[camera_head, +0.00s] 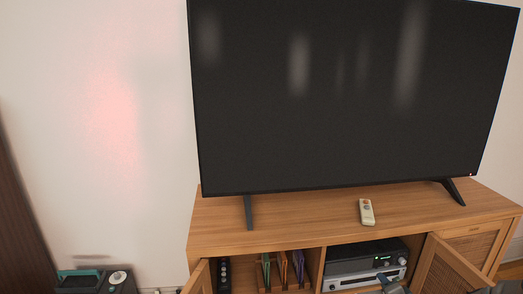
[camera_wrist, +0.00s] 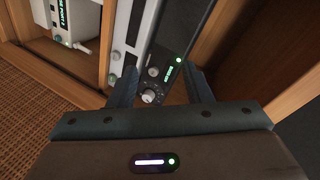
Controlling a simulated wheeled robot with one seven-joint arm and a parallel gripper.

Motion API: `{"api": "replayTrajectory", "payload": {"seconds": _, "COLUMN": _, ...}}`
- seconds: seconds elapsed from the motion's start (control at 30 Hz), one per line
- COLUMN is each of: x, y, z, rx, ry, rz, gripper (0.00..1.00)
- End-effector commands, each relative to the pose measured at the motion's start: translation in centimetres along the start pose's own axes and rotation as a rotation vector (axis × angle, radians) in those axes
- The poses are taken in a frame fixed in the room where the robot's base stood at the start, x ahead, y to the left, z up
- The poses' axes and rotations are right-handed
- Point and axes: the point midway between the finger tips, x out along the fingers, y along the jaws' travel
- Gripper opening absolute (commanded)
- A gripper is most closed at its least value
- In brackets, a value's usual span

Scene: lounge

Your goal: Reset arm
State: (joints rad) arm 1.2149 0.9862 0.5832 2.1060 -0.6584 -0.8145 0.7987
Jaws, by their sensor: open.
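My gripper (camera_wrist: 161,88) is open in the wrist view, with two dark blue-grey fingers set apart. A dark device (camera_wrist: 172,72) with a round silver knob (camera_wrist: 149,96) and a small green display lies ahead between the fingers. No object is held, and I cannot tell whether the fingertips touch the device. In the head view a small blue-grey part, seemingly my gripper (camera_head: 388,284), shows at the bottom edge in front of the cabinet's open compartment. Most of my arm is out of view there.
The wooden TV cabinet (camera_head: 290,218) holds stacked devices (camera_head: 362,262) and upright coloured folders (camera_head: 283,272). An open woven-panel door (camera_head: 447,267) stands right of the devices. A TV (camera_head: 350,100) and a pale remote (camera_head: 366,212) are on top. In the wrist view, wooden panels (camera_wrist: 280,55) stand close to the gripper.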

Motion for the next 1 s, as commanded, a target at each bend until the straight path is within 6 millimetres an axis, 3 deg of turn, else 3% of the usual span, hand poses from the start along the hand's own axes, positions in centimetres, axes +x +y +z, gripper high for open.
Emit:
{"api": "replayTrajectory", "payload": {"seconds": 0.03, "x": -0.4, "y": -2.2, "z": 0.5, "rx": -0.076, "ry": -0.049, "rz": 0.042, "gripper": 0.45}}
{"api": "replayTrajectory", "payload": {"seconds": 0.27, "x": -2.9, "y": -8.1, "z": 2.9, "rx": -0.371, "ry": -0.231, "rz": 0.237, "gripper": 0.45}}
{"api": "replayTrajectory", "payload": {"seconds": 0.47, "x": -6.8, "y": -13.7, "z": 4.0, "rx": -0.591, "ry": -0.347, "rz": 0.381, "gripper": 0.45}}
{"api": "replayTrajectory", "payload": {"seconds": 0.77, "x": -15.3, "y": -22.6, "z": 5.5, "rx": -0.836, "ry": -0.484, "rz": 0.538, "gripper": 0.45}}
{"api": "replayTrajectory", "payload": {"seconds": 1.0, "x": -23.9, "y": -29.1, "z": 7.3, "rx": -0.954, "ry": -0.600, "rz": 0.595, "gripper": 0.45}}
